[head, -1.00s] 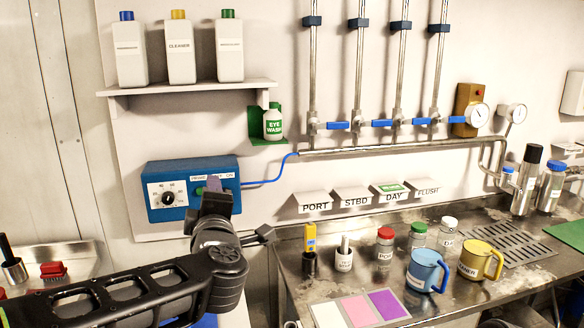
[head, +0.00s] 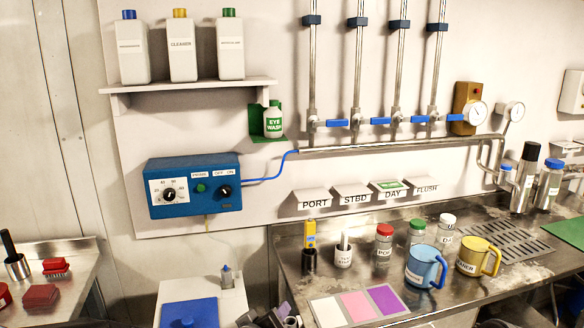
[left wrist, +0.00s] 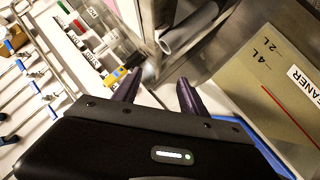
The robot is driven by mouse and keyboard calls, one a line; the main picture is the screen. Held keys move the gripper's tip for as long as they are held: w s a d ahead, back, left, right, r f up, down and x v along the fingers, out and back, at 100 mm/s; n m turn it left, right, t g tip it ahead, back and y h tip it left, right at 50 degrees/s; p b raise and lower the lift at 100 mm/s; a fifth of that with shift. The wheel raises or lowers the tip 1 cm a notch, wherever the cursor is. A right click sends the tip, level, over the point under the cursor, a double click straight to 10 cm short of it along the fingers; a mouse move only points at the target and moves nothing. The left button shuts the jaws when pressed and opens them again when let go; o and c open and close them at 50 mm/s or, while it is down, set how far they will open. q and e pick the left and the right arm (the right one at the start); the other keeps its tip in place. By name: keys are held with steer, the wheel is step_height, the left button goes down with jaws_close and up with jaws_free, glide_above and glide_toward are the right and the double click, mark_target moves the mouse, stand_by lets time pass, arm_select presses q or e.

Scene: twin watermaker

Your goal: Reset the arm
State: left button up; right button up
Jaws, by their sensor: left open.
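My left gripper (left wrist: 158,92) is open and empty in the left wrist view, its two dark fingers spread apart. Dark parts low in the head view, near the bottom edge, may belong to my left arm; the rest of it is out of the picture. The blue control box (head: 160,206) on the wall is now fully visible, with two black knobs and a green button, and nothing touches it. My right gripper does not show in either view.
The steel bench (head: 470,283) at right holds mugs (head: 425,266), capped jars and a colour card (head: 358,305). A white surface with a blue lid (head: 190,311) stands low in the middle. A left counter (head: 78,262) holds red items. A container marked CLEANER (left wrist: 275,85) shows beside my gripper.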

arm_select(q)
steer(key=s+f+m+g, duration=0.1)
steer(key=s+f+g, duration=0.1)
steer(key=s+f, duration=0.35)
steer(key=s+f+m+g, duration=0.1)
steer(key=s+f+g, duration=0.1)
steer(key=f, duration=0.6)
steer(key=s+f+m+g, duration=0.1)
steer(key=s+f+g, duration=0.1)
steer(key=s+f, duration=0.35)
steer(key=s+a+f+g, duration=0.1)
steer(key=s+f+g, duration=0.2)
steer(key=s+f, duration=0.5)
steer(key=s+a+f+g+b, duration=0.1)
steer(key=s+f+g, duration=0.1)
steer(key=s+f, duration=0.7)
steer(key=shift+s+a+f+g+h, duration=0.2)
steer(key=shift+s+a+g+h, duration=0.2)
steer(key=shift+s, duration=0.65)
